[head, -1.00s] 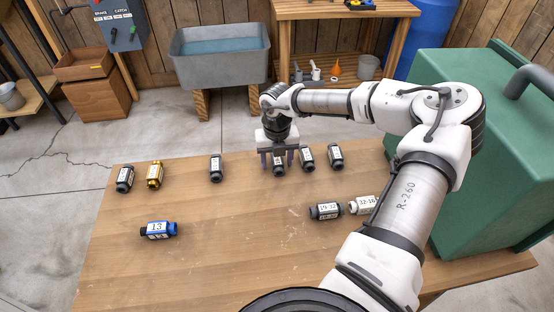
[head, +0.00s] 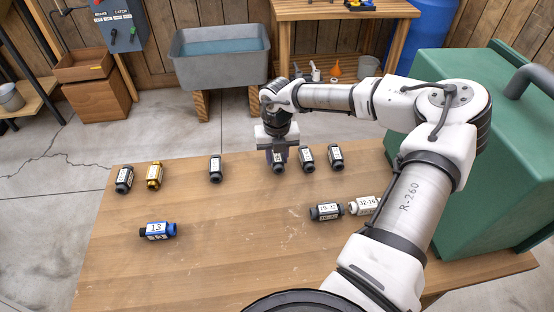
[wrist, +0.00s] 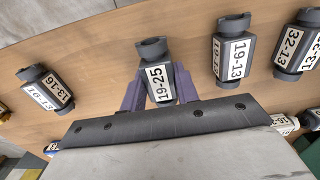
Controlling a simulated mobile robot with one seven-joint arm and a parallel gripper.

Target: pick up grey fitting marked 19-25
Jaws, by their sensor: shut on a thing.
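The grey fitting marked 19-25 (wrist: 158,82) is between the purple fingers of my gripper (wrist: 160,95) in the wrist view, with its label readable. In the head view the same fitting (head: 278,164) is at the far side of the table, under my gripper (head: 278,155). My gripper is shut on it, one finger on each side. The fitting appears to be at table height; I cannot tell whether it touches the table.
On the wooden table (head: 200,255), a grey fitting marked 19-13 (wrist: 233,55) stands close right of the held one, with another (wrist: 298,45) beyond. A blue fitting (head: 158,230), a gold one (head: 155,175) and a white one (head: 363,206) lie apart. A green case (head: 470,150) is at right.

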